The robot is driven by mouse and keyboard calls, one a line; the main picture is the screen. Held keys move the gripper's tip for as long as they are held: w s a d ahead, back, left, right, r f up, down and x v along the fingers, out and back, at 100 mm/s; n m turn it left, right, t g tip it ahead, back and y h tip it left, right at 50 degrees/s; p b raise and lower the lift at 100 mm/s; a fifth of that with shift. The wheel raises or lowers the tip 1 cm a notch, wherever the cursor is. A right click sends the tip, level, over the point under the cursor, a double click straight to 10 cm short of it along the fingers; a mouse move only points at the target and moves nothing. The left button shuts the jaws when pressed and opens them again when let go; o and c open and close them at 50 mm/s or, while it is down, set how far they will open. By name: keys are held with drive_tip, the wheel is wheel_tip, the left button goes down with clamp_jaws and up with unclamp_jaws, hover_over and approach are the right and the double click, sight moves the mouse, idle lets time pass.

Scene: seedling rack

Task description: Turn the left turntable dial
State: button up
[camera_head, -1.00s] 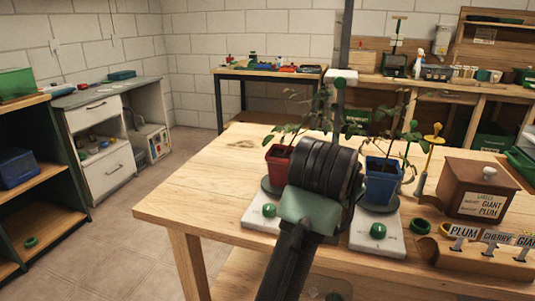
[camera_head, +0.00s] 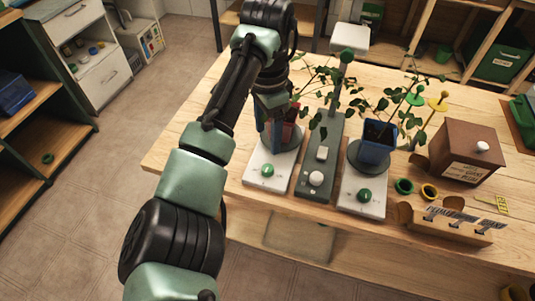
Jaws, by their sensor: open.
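The left turntable's green dial (camera_head: 267,171) sits at the front of its white base (camera_head: 262,183). The dark disc behind it is partly hidden by my arm. A red pot (camera_head: 291,131) with a leafy plant stands on that disc, also partly covered. My gripper (camera_head: 273,146) points down, open, in front of and beside the red pot, behind the dial. It appears apart from the dial; whether it touches the pot I cannot tell.
A dark green stand (camera_head: 317,189) with a white knob is between the turntables. The right turntable has a green dial (camera_head: 364,195) and a plant in a blue pot (camera_head: 376,150). A wooden box (camera_head: 465,155) and label holder (camera_head: 450,226) are at right.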

sight(268, 167)
wheel_tip(268, 167, down, 12)
drive_tip(key=shift+r, duration=0.25)
clamp_jaws()
idle(0.4)
